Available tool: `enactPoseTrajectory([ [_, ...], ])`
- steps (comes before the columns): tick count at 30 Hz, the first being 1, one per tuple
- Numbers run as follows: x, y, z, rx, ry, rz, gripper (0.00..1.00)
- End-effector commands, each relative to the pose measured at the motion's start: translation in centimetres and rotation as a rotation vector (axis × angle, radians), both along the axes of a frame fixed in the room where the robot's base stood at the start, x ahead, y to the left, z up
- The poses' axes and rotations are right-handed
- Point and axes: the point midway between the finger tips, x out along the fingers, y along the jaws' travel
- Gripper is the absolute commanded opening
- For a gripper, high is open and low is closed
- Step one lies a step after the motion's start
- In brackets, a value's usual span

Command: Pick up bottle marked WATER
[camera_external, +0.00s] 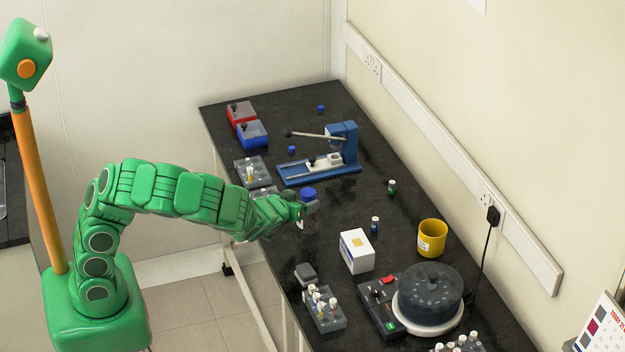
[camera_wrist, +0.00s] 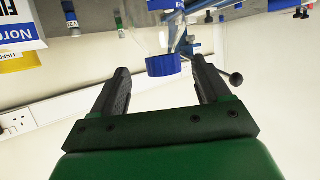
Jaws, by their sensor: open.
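A clear bottle with a wide blue cap (camera_external: 308,193) stands on the black bench at my gripper (camera_external: 300,209). Its marking cannot be read in either view. In the wrist view, which looks upside down, the blue cap (camera_wrist: 163,66) shows between and a little beyond the two dark fingertips of my gripper (camera_wrist: 160,68). The fingers are apart, with visible gaps on both sides of the cap. The arm reaches over the bench's left edge, and my gripper hides part of the bottle in the external view.
A white box (camera_external: 356,251), a blue-capped vial (camera_external: 375,226) and a green-capped vial (camera_external: 391,187) stand to the right. A blue lever press (camera_external: 343,150) is behind. A yellow mug (camera_external: 432,238) and a round dark centrifuge (camera_external: 429,293) stand farther right.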

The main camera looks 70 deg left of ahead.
Motion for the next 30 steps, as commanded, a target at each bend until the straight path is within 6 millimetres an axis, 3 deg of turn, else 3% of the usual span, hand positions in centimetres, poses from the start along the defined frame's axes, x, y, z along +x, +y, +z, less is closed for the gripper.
enactPoseTrajectory([
  [18, 3.1, 2.9, -1.6, -0.001, 0.002, 0.003, 0.76],
  [30, 3.5, 3.2, -1.8, 0.000, 0.003, 0.002, 0.76],
])
